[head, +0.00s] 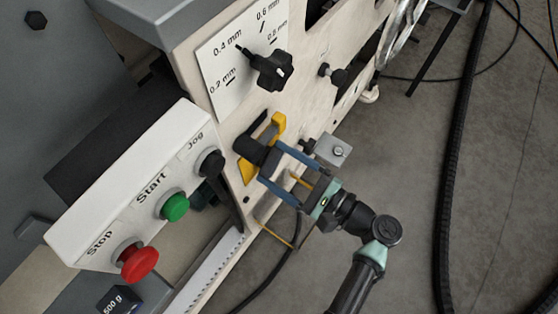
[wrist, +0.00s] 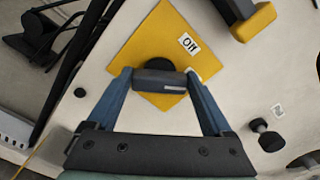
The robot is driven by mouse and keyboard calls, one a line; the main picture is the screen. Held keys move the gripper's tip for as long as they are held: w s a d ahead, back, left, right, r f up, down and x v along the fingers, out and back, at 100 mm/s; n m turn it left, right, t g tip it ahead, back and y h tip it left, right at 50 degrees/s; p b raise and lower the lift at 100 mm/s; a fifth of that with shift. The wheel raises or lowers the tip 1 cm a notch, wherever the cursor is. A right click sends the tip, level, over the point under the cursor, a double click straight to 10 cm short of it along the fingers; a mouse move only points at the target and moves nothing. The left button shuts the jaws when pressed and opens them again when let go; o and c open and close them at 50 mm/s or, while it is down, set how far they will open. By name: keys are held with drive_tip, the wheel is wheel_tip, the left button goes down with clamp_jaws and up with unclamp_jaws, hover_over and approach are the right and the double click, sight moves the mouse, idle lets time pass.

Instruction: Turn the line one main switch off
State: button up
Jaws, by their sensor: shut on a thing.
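The main switch is a dark handle (wrist: 160,80) on a yellow plate (wrist: 165,40) fixed to the cream machine panel. An "Off" label (wrist: 189,43) shows on the plate, up and to the right of the handle. The handle carries a short pale mark near its right end. In the head view the yellow plate (head: 279,124) is partly hidden by the dark handle (head: 262,152) and my fingers. My gripper (head: 268,162) has its two blue fingers closed on the handle from either side; they also show in the wrist view (wrist: 160,85).
A white box with a red Stop button (head: 138,262), a green Start button (head: 174,206) and a black Jog button (head: 211,163) is to the left. A black dial (head: 272,70) with mm marks is above. Open floor (head: 500,180) lies to the right.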

drive_tip(key=n, duration=0.3)
drive_tip(key=n+b, duration=0.1)
drive_tip(key=n, duration=0.1)
drive_tip(key=shift+s+f+n, duration=0.1)
drive_tip(key=shift+f+n, duration=0.1)
drive_tip(key=shift+n, duration=0.2)
drive_tip(key=shift+n+b, duration=0.7)
drive_tip(key=shift+n, duration=1.5)
drive_tip(key=o, duration=1.1)
drive_tip(key=shift+o, duration=0.2)
drive_tip(key=p+v, duration=0.2)
drive_tip(key=v, duration=1.1)
